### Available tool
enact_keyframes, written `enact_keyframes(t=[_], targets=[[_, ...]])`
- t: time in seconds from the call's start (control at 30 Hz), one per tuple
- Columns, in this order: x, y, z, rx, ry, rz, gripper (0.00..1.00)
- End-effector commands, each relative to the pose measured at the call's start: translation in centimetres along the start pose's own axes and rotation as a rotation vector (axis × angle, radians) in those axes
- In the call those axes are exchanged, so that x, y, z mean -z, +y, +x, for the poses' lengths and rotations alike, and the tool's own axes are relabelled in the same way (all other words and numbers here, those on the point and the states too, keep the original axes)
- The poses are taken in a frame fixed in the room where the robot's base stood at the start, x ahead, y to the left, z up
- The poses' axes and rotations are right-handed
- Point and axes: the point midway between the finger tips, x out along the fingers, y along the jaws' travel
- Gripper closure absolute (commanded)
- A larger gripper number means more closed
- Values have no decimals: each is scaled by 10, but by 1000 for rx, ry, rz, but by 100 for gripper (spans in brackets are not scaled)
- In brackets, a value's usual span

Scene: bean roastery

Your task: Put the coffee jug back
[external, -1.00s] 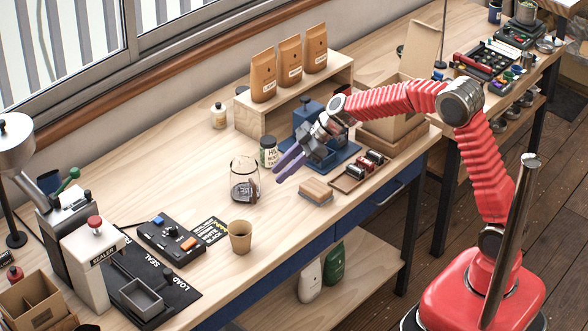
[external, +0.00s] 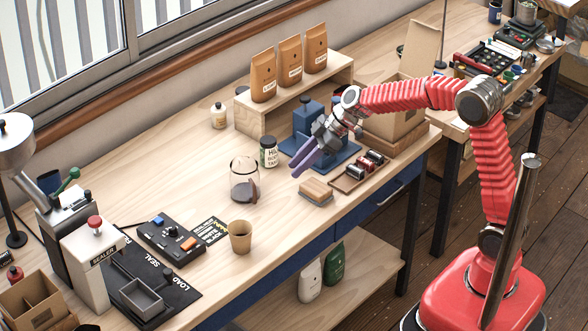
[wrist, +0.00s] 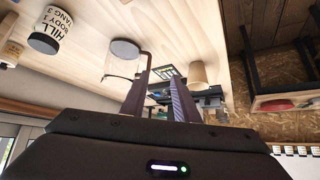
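The coffee jug (external: 244,182) is a clear glass carafe with a dark handle on its right side. It stands upright on the light wood bench, behind the paper cup. In the wrist view the jug (wrist: 125,52) shows above and left of the fingertips, its glass faint and partly behind a finger. My gripper (external: 297,170) has two purple fingers and hangs above the bench, to the right of the jug and apart from it. In the wrist view a gap shows between the fingers (wrist: 159,82), with nothing held.
A paper cup (external: 240,237) stands in front of the jug. A labelled jar (external: 269,152) stands behind it, between jug and shelf. A wood block (external: 316,191) and a tray of small rolls (external: 358,174) lie near the front edge. A control box (external: 171,239) is left.

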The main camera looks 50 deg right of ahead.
Motion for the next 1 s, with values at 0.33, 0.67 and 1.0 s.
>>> enact_keyframes(t=[0.33, 0.67, 1.0], targets=[[-30, -49, -83, -64, -88, 157, 72], [-76, -91, -147, -166, -161, 320, 72], [-134, -130, -202, -311, -207, 495, 72]])
